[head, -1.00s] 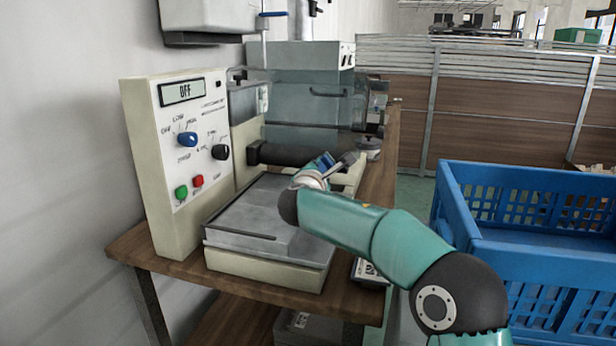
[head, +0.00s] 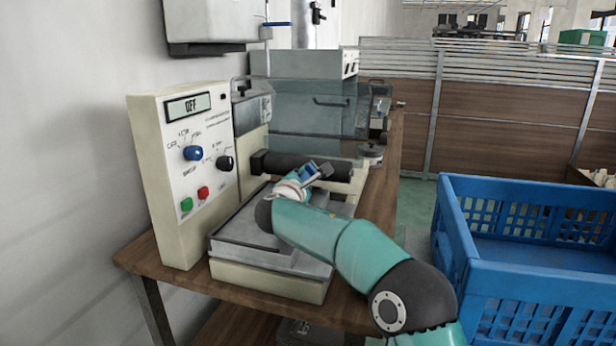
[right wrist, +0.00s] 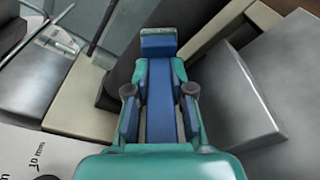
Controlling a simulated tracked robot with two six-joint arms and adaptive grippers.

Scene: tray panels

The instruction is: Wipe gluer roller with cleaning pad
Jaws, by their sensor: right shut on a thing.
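The gluer's dark roller (head: 310,166) lies across the machine, behind the metal plate (head: 240,229). In the right wrist view it shows as a dark bar (right wrist: 126,66) just left of the gripper. My right gripper (head: 316,172) is shut on a small blue piece, which I take to be the cleaning pad (right wrist: 158,43). It is held at the front of the roller, near its right half. I cannot tell whether the pad touches the roller. The arm hides part of the plate. My left gripper is not in view.
The cream control panel (head: 205,128) stands left of the roller, its display reading OFF. The machine sits on a wooden table (head: 137,250). A clear guard (head: 310,110) stands behind the roller. A blue crate (head: 520,260) is at the right.

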